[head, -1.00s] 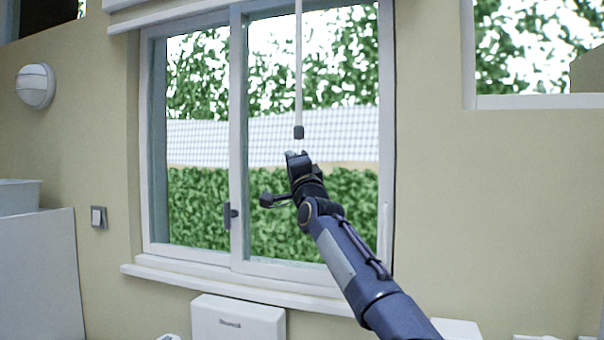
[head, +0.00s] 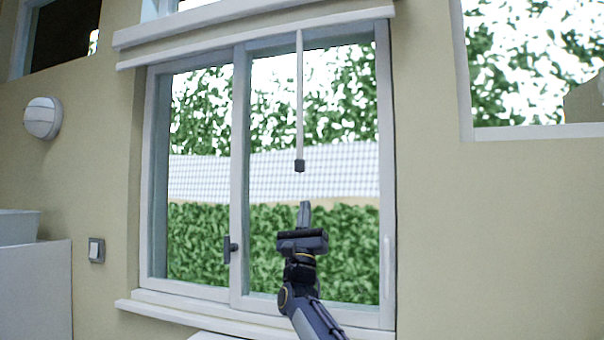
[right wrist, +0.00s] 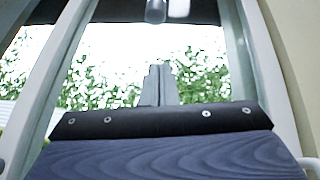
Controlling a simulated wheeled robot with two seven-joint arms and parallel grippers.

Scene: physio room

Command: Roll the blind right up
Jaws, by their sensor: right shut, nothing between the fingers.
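The blind is drawn up near the top of the window, its pale bottom bar (head: 255,38) just under the white headbox (head: 225,22). A thin pale pull (head: 299,90) hangs in front of the right pane and ends in a dark knob (head: 299,166). My right gripper (head: 304,211) is below the knob, pointing up, shut and empty, apart from it. In the right wrist view its closed fingers (right wrist: 158,85) stand under the knob (right wrist: 155,11), with a gap between. My left gripper is not in view.
The window (head: 238,180) has a dark handle (head: 230,245) on its middle frame and a white sill (head: 170,313) below. A wall lamp (head: 42,118) and a switch (head: 96,250) are to the left.

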